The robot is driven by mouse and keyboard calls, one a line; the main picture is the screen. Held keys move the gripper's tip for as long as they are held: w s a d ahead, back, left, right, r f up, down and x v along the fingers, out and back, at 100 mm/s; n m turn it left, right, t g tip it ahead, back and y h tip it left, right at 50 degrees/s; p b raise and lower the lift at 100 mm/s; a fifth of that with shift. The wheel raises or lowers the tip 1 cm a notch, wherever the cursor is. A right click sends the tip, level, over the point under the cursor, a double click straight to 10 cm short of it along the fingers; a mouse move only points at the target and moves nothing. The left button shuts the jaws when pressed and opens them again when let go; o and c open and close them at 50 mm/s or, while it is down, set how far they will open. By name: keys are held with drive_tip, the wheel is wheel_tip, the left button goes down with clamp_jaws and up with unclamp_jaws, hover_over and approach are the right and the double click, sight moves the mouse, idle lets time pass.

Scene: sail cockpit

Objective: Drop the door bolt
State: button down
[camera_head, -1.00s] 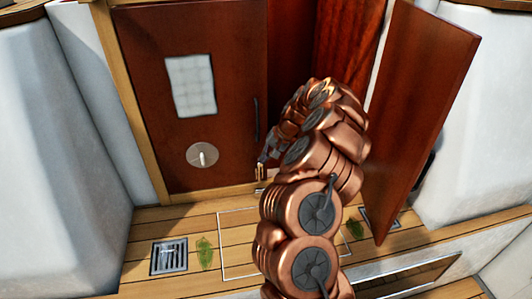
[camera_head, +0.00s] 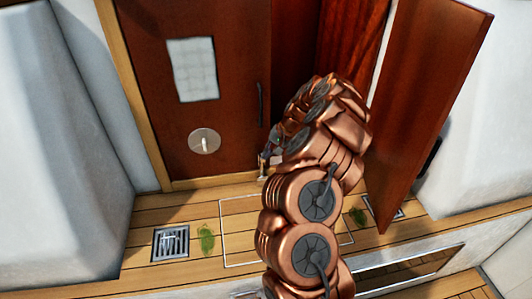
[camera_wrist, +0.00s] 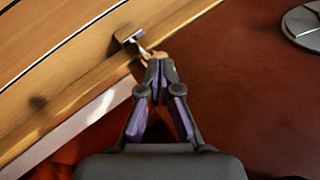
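The door bolt (camera_wrist: 154,55) is a small brass piece with a thin silvery rod at the bottom edge of the left red-brown door (camera_head: 235,125). In the wrist view the rod points to a small metal plate (camera_wrist: 126,36) at the wooden sill; whether it enters the plate is unclear. My gripper (camera_wrist: 157,66) reaches down to the bolt, its fingertips close together around the brass piece. In the head view my gripper (camera_head: 266,158) is small beside the lower right corner of the door, and my arm hides part of the doorway.
The right door (camera_head: 425,100) stands open. The left door carries a pale panel (camera_head: 192,70), a round metal disc (camera_head: 204,142) and a dark handle (camera_head: 261,105). A floor grate (camera_head: 171,243) lies in the plank deck. White walls rise at both sides.

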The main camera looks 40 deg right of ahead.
drive_tip(key=v, duration=1.4)
drive_tip(key=shift+b, duration=0.45)
